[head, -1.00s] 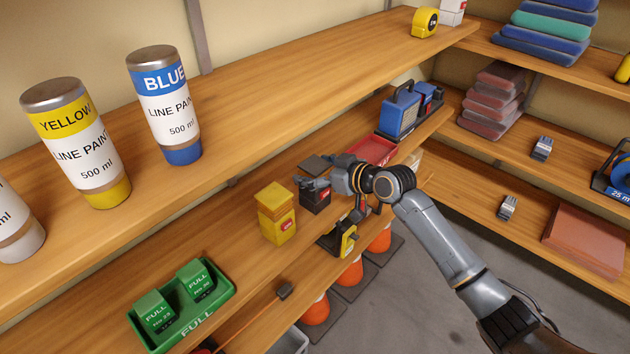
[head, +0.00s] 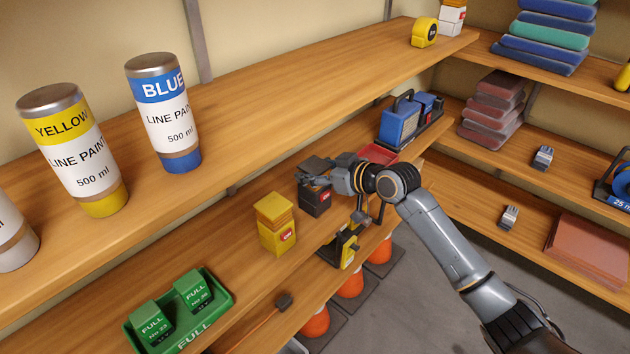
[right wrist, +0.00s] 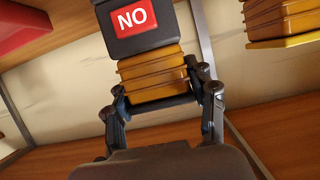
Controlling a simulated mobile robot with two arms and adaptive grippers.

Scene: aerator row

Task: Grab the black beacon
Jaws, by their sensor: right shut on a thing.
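The black beacon (head: 314,203) has a black base with a red label and stands on the middle shelf. In the right wrist view its black base (right wrist: 137,34) carries a red NO label, next to an amber ribbed part (right wrist: 153,76). My right gripper (head: 318,182) is at the beacon's top, and its fingers (right wrist: 162,100) are shut on the ribbed part from both sides. I cannot tell whether the base touches the shelf. My left gripper is not in view.
A yellow beacon (head: 276,232) stands close to the left of the black one. A red tray (head: 385,150) and a blue device (head: 399,122) are farther back. The upper shelf (head: 290,85) overhangs behind.

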